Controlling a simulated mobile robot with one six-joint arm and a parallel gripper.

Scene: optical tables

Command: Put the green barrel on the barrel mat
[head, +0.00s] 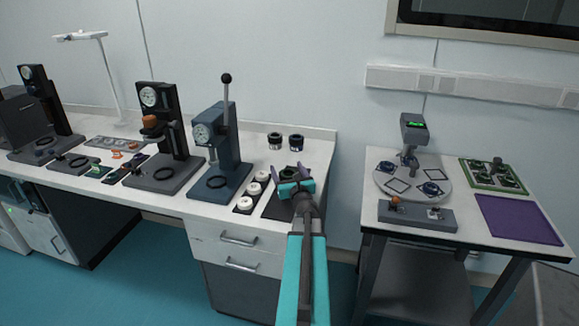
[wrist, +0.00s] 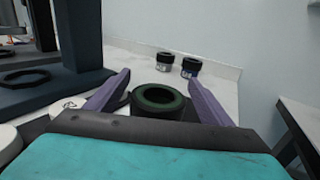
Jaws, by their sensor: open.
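The green barrel (wrist: 158,114), a short dark cylinder with a green ring around its open top, stands upright between my fingers in the wrist view. In the head view it shows as a dark ring (head: 291,172) just beyond my gripper. My gripper (head: 289,175) is open, with its purple fingers to the left and right of the barrel in the wrist view (wrist: 157,77). Gaps show beside the barrel, and its lower part is hidden by my gripper. A dark mat (head: 272,209) lies at the bench's right front, partly under my gripper; I cannot tell whether it is the barrel mat.
Two other barrels, one white-banded (head: 275,141) and one blue-banded (head: 297,142), stand behind. A strip with white round parts (head: 245,204) and a blue press (head: 219,150) are to the left. A second table across a gap holds a purple mat (head: 518,220).

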